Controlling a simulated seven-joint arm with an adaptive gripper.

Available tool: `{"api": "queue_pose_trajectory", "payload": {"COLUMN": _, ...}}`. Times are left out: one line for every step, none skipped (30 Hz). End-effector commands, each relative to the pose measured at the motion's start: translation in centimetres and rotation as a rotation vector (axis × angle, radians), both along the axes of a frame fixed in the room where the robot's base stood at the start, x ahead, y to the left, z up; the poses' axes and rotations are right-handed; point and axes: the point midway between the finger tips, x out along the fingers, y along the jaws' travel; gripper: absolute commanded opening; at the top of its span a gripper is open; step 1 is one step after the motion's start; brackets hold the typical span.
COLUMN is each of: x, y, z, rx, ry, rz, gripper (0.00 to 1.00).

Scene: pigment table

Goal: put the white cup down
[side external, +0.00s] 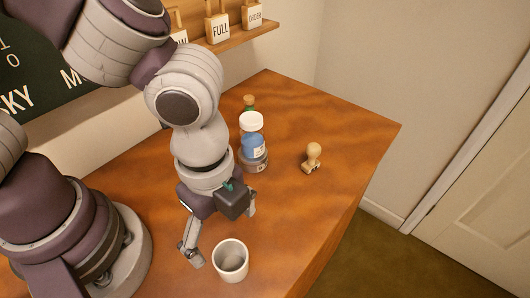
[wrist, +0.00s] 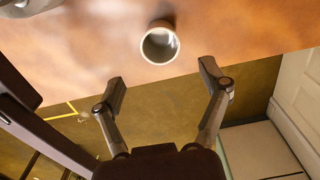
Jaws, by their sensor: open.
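The white cup (side external: 231,262) stands upright on the wooden table (side external: 345,130), close to the table's near edge. In the wrist view the cup (wrist: 160,44) shows its open rim and grey inside, just beyond the fingertips. My gripper (side external: 223,236) is open, with its two fingers spread wide and nothing between them. In the wrist view the fingertips (wrist: 164,78) point toward the cup, one on each side, with visible gaps. The cup appears apart from both fingers.
A wooden stamp (side external: 312,158) stands to the right. A shelf with labelled tags (side external: 235,38) is on the wall.

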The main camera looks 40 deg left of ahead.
Motion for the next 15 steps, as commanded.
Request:
{"api": "queue_pose_trajectory", "payload": {"x": 0.1, "y": -0.1, "z": 0.9, "rx": -0.006, "ry": -0.005, "rz": 0.001, "gripper": 0.76}}
{"api": "queue_pose_trajectory", "payload": {"x": 0.1, "y": -0.1, "z": 1.3, "rx": -0.004, "ry": -0.004, "rz": 0.002, "gripper": 0.76}}
{"api": "queue_pose_trajectory", "payload": {"x": 0.1, "y": -0.1, "z": 1.8, "rx": -0.003, "ry": -0.002, "rz": 0.002, "gripper": 0.76}}
{"api": "queue_pose_trajectory", "payload": {"x": 0.1, "y": 0.0, "z": 2.0, "rx": -0.003, "ry": -0.003, "rz": 0.002, "gripper": 0.76}}
{"api": "queue_pose_trajectory", "payload": {"x": 0.1, "y": 0.0, "z": 2.3, "rx": -0.004, "ry": -0.004, "rz": 0.009, "gripper": 0.76}}
{"api": "queue_pose_trajectory", "payload": {"x": 0.4, "y": 0.4, "z": 2.7, "rx": -0.010, "ry": -0.012, "rz": 0.041, "gripper": 0.76}}
{"api": "queue_pose_trajectory", "payload": {"x": 0.8, "y": 0.8, "z": 3.2, "rx": -0.020, "ry": -0.024, "rz": 0.086, "gripper": 0.76}}
{"api": "queue_pose_trajectory", "payload": {"x": 1.4, "y": 1.6, "z": 3.8, "rx": -0.033, "ry": -0.042, "rz": 0.154, "gripper": 0.76}}
{"api": "queue_pose_trajectory", "payload": {"x": 2.2, "y": 2.9, "z": 4.8, "rx": -0.058, "ry": -0.073, "rz": 0.276, "gripper": 0.76}}
{"api": "queue_pose_trajectory", "payload": {"x": 2.9, "y": 4.2, "z": 5.6, "rx": -0.082, "ry": -0.100, "rz": 0.389, "gripper": 0.76}}
{"api": "queue_pose_trajectory", "payload": {"x": 3.4, "y": 5.5, "z": 6.4, "rx": -0.109, "ry": -0.130, "rz": 0.509, "gripper": 0.76}}
{"api": "queue_pose_trajectory", "payload": {"x": 3.9, "y": 7.4, "z": 7.4, "rx": -0.145, "ry": -0.168, "rz": 0.674, "gripper": 0.76}}
{"api": "queue_pose_trajectory", "payload": {"x": 4.1, "y": 8.9, "z": 8.0, "rx": -0.173, "ry": -0.197, "rz": 0.796, "gripper": 0.76}}
{"api": "queue_pose_trajectory", "payload": {"x": 4.2, "y": 10.2, "z": 8.6, "rx": -0.202, "ry": -0.226, "rz": 0.913, "gripper": 0.76}}
{"api": "queue_pose_trajectory", "payload": {"x": 4.1, "y": 11.8, "z": 9.3, "rx": -0.240, "ry": -0.263, "rz": 1.061, "gripper": 0.76}}
